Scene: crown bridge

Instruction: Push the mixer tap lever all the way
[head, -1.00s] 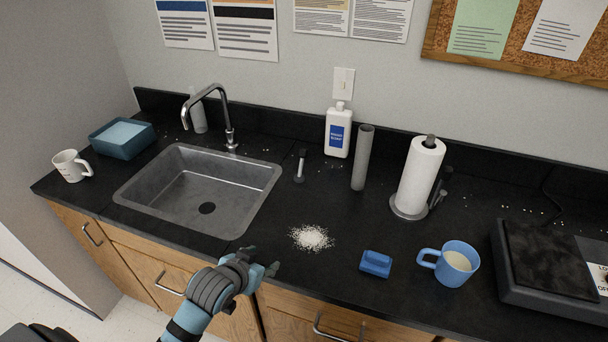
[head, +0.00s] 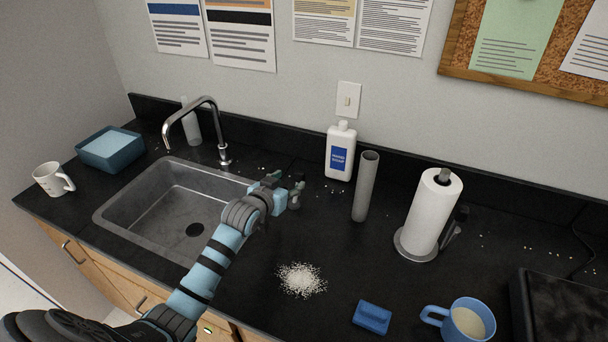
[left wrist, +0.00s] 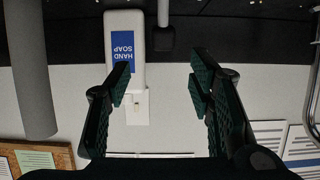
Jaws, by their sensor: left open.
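The mixer tap lever shows in the left wrist view as a black block (left wrist: 162,40) on a slim metal stem, upside down in that picture. It appears between the directions of my two fingers, beyond their tips. In the head view my left gripper (head: 284,184) hangs over the counter right of the sink, in front of where the lever stands, and mostly hides it. The gripper is open and empty; both fingers show apart in the left wrist view (left wrist: 158,78). Contact with the lever cannot be told. The curved chrome faucet (head: 205,112) stands behind the sink (head: 150,205). My right gripper is not in view.
A hand soap bottle (head: 340,158) and a grey tube (head: 366,188) stand behind and right of the gripper. A paper towel roll (head: 430,212), white grains (head: 301,280), a blue sponge (head: 372,317) and a blue mug (head: 466,320) are farther right or nearer.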

